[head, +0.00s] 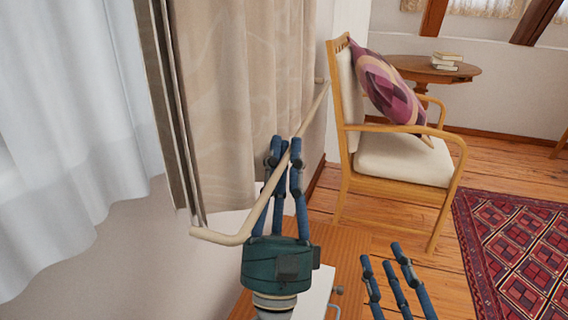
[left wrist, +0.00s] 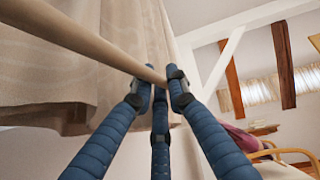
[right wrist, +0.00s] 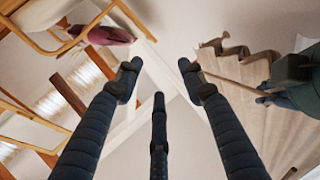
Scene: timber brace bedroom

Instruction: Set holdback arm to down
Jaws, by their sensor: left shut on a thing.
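The holdback arm (head: 262,195) is a long cream rod with a bent end at the lower left. It slants from its wall end at the upper right, across the front of the beige curtain (head: 222,110). My left gripper (head: 284,150) is shut on the rod partway along it. In the left wrist view the rod (left wrist: 95,45) runs from the upper left to between the fingertips. My right gripper (head: 383,256) is open and empty, low and apart from the rod. The right wrist view shows its spread fingers (right wrist: 157,75), with the rod (right wrist: 230,80) beyond them.
A wooden chair (head: 400,165) with a purple patterned cushion (head: 385,85) stands to the right. Behind it is a round table (head: 405,65) with books (head: 446,61). A red rug (head: 520,235) lies on the wooden floor. A white sheer curtain (head: 70,120) hangs at the left.

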